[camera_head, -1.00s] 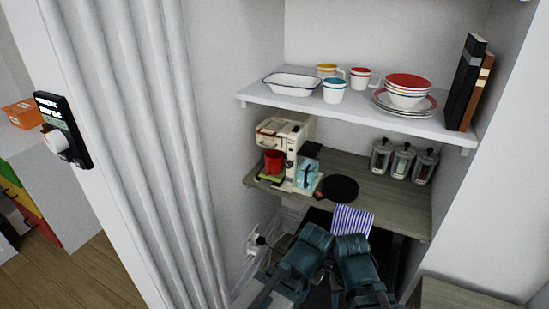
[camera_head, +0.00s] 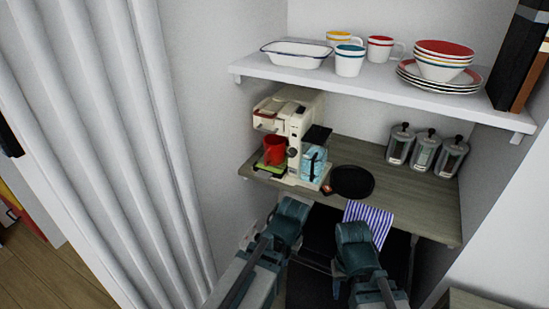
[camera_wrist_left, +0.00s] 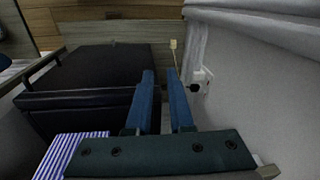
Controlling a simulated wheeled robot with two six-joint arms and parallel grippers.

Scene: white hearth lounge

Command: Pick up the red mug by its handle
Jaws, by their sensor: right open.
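The red mug (camera_head: 275,150) stands upright in the cream coffee machine (camera_head: 299,134) on the middle wooden shelf, in the head view. Its handle is too small to make out clearly. My left gripper (camera_head: 290,214) is below and in front of the shelf, apart from the mug; its fingertips are hidden in the head view. In the left wrist view its two blue fingers (camera_wrist_left: 162,85) stand apart with nothing between them. My right gripper (camera_head: 354,235) is open, below the shelf and to the right of the mug. The mug is not in the left wrist view.
A black pan (camera_head: 352,181) and several grey canisters (camera_head: 425,150) share the middle shelf (camera_head: 405,194). The white upper shelf (camera_head: 375,83) overhangs it with dishes. A striped cloth (camera_head: 373,217) hangs behind my right gripper. A ribbed white column (camera_head: 150,140) stands left.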

